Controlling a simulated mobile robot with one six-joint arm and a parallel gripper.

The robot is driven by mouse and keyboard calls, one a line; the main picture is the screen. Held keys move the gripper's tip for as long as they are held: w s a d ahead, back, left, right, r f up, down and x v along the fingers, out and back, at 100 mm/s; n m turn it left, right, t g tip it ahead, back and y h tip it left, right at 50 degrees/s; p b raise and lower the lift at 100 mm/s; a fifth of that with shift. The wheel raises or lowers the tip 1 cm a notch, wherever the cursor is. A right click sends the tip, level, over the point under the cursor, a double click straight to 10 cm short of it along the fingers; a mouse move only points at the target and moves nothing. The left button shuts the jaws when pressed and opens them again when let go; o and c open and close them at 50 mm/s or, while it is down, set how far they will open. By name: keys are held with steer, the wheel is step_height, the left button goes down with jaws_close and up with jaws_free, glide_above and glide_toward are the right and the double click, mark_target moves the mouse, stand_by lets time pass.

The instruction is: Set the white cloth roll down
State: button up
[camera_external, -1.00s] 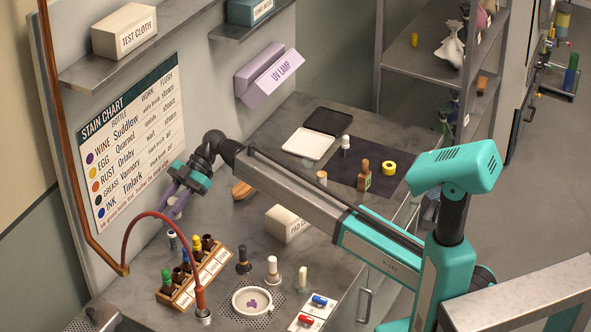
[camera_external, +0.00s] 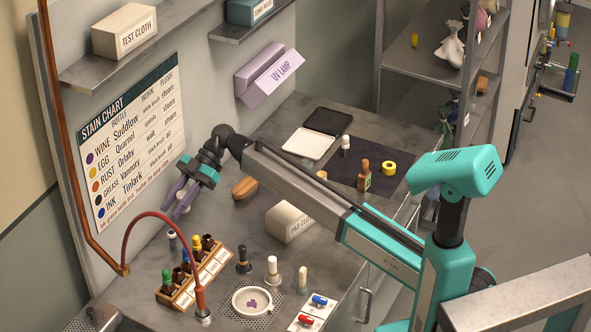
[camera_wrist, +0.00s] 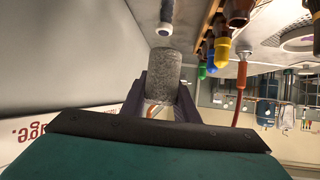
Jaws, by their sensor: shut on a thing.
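The white cloth roll (camera_wrist: 158,75) looks greyish and speckled in the wrist view, where it sits between the two dark purple fingers. My gripper (camera_external: 180,202) is shut on it. In the external view the gripper points down to the left, above the bench's back left part, in front of the stain chart. There the fingers hide most of the roll, and only a small pale part shows. I cannot tell whether the roll touches the bench (camera_external: 222,222).
A wooden rack of capped bottles (camera_external: 196,275) and a small white-topped item (camera_external: 172,239) stand just in front of the gripper. A red hose (camera_external: 135,226) arches close by on the left.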

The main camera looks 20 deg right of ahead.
steer(key=m+t+y, duration=0.2)
steer(key=m+t, duration=0.5)
glide_above(214, 220)
steer(key=shift+f+p, duration=0.45)
steer(key=shift+f, duration=0.4)
steer(key=shift+f, duration=0.1)
steer(key=shift+f+p, duration=0.55)
steer(key=shift+f, duration=2.5)
steer(key=shift+f+p, duration=0.4)
steer(key=shift+f, duration=1.5)
steer(key=shift+f+b, duration=0.15)
steer(key=shift+b, duration=0.15)
